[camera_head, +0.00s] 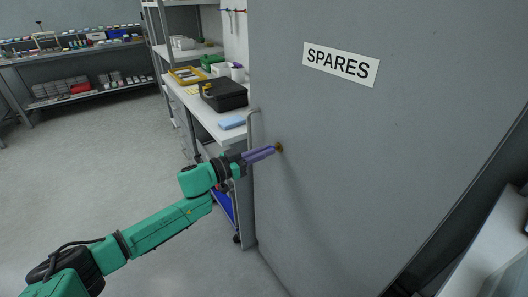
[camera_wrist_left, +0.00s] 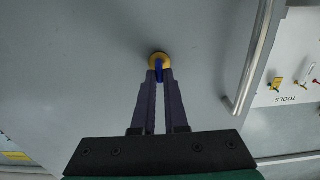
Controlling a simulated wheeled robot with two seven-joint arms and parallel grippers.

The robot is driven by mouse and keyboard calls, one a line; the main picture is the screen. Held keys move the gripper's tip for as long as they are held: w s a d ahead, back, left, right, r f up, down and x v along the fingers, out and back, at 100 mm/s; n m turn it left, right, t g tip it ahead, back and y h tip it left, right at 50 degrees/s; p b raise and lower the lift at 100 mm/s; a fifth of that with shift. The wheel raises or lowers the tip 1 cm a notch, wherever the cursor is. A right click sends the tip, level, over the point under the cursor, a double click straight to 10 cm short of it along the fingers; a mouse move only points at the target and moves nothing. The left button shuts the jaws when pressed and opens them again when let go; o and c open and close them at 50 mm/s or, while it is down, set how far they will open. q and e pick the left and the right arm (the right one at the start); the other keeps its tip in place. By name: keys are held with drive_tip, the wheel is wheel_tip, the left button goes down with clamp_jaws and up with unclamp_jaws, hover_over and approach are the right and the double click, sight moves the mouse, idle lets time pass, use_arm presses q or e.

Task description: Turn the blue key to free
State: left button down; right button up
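The blue key (camera_wrist_left: 159,70) sits in a round brass lock (camera_wrist_left: 160,58) on the grey cabinet door, shown in the left wrist view. In the head view the lock (camera_head: 279,148) is on the door (camera_head: 350,160) below the SPARES label. My left gripper (camera_head: 272,150) reaches the lock from the left. In the left wrist view its purple fingertips (camera_wrist_left: 159,76) lie on either side of the key and look closed on it. The key is mostly hidden in the head view. My right gripper is in neither view.
The floor at left is clear.

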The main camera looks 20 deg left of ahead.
use_arm(q)
drive_tip(key=shift+m, duration=0.3)
drive_tip(key=m, duration=0.4)
drive_tip(key=m+b, duration=0.1)
drive_tip(key=m, duration=0.4)
drive_tip(key=m+b, duration=0.1)
drive_tip(key=m, duration=0.3)
drive_tip(key=shift+s+d+f+m, duration=0.2)
drive_tip(key=shift+d+f+m, duration=0.05)
drive_tip(key=shift+f+m, duration=0.1)
drive_tip(key=shift+m+b, duration=0.9)
drive_tip(key=shift+m, duration=0.85)
drive_tip(key=c, duration=0.9)
unclamp_jaws()
drive_tip(key=shift+c, duration=0.2)
